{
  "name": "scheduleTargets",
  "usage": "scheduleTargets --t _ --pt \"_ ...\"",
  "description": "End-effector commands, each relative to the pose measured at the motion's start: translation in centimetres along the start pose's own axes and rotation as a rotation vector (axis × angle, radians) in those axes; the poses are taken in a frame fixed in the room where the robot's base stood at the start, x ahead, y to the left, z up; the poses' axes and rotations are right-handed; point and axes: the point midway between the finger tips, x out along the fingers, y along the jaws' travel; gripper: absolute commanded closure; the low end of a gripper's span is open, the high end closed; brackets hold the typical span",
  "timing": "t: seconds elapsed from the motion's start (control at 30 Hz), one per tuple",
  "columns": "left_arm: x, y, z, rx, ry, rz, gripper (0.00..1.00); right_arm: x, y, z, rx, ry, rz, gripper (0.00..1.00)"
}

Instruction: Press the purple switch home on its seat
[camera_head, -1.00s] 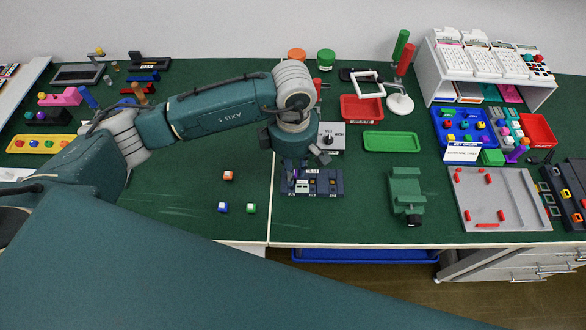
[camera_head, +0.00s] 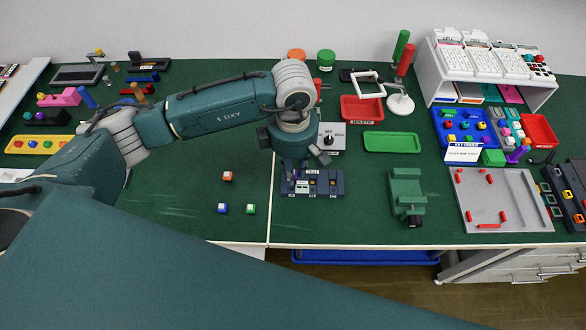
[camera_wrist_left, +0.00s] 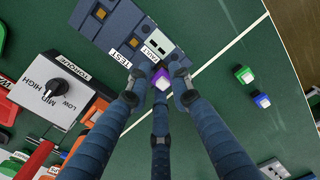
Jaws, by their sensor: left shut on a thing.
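The purple switch (camera_wrist_left: 161,83) shows in the left wrist view with a pale top, between the fingers of my left gripper (camera_wrist_left: 158,77). The gripper is shut on it. In the head view, my left gripper (camera_head: 292,172) points down at the left part of the dark blue test block (camera_head: 335,187). The switch is at the block's near edge in the wrist view. The fingers hide its underside, so I cannot tell how deep it sits. My right gripper is not in view.
Three small cubes (camera_head: 227,176) lie left of the block. A grey dial box (camera_head: 335,138) stands behind it. A green vise-like fixture (camera_head: 406,192) is to the right, and a grey board with red pegs (camera_head: 505,200) lies beyond. Green mat is clear around the block.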

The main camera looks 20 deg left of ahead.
Motion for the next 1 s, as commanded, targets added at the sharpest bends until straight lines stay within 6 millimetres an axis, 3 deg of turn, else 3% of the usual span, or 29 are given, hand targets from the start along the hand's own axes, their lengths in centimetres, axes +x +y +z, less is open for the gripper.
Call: scheduleTargets --t 1.0 --pt "0.4 0.0 0.0 0.013 0.001 0.000 0.93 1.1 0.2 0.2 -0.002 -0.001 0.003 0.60"
